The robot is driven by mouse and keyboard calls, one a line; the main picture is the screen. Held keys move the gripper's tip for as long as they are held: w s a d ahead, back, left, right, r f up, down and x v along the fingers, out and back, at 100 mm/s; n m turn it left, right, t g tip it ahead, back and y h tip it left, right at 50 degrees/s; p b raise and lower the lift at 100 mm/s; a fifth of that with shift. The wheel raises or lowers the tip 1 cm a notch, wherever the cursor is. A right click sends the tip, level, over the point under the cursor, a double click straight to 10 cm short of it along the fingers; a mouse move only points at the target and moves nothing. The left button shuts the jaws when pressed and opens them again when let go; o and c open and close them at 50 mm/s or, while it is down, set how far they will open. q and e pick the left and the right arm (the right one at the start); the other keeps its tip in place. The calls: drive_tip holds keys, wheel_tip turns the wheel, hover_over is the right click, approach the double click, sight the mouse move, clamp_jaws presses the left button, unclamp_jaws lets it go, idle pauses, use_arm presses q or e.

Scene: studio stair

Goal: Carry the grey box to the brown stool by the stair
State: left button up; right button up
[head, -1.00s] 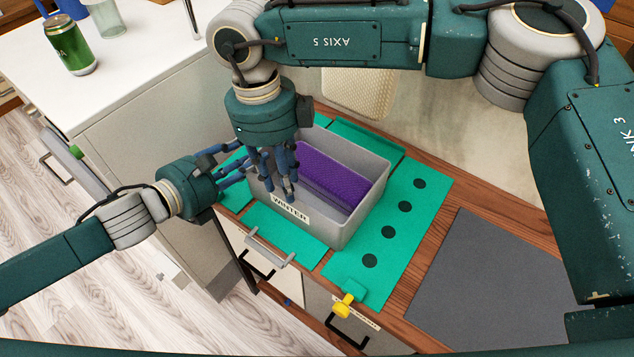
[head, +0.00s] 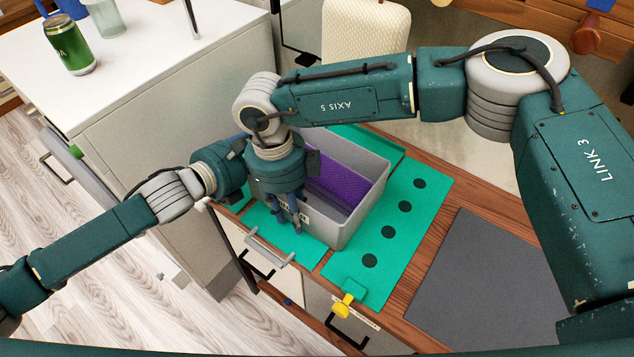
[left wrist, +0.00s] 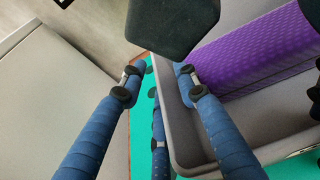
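The grey box (head: 350,222) sits on a green mat on a wooden counter, with a purple block (head: 335,180) inside. My right gripper (head: 287,220) points down at the box's near left side, its fingers partly covering the label. Whether those fingers grip the wall cannot be told. My left gripper comes in from the left, its fingers hidden in the head view behind the right one. In the left wrist view the left gripper (left wrist: 155,78) has its fingers spread around the box's wall (left wrist: 172,120), one inside and others outside. The brown stool and the stair are not in view.
The green mat (head: 410,215) has a row of dark dots and a yellow knob (head: 345,303) at its near edge. A dark grey pad (head: 490,285) lies to the right. A white counter (head: 130,60) with a green can (head: 67,45) stands at upper left. A cream chair (head: 365,38) is behind.

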use_arm(q)
drive_tip(key=shift+c, duration=0.5)
use_arm(e)
drive_tip(key=shift+c, duration=0.5)
use_arm(q)
clamp_jaws()
use_arm(e)
clamp_jaws()
use_arm(q)
drive_tip(key=shift+r, duration=0.15)
use_arm(e)
drive_tip(key=shift+r, duration=0.1)
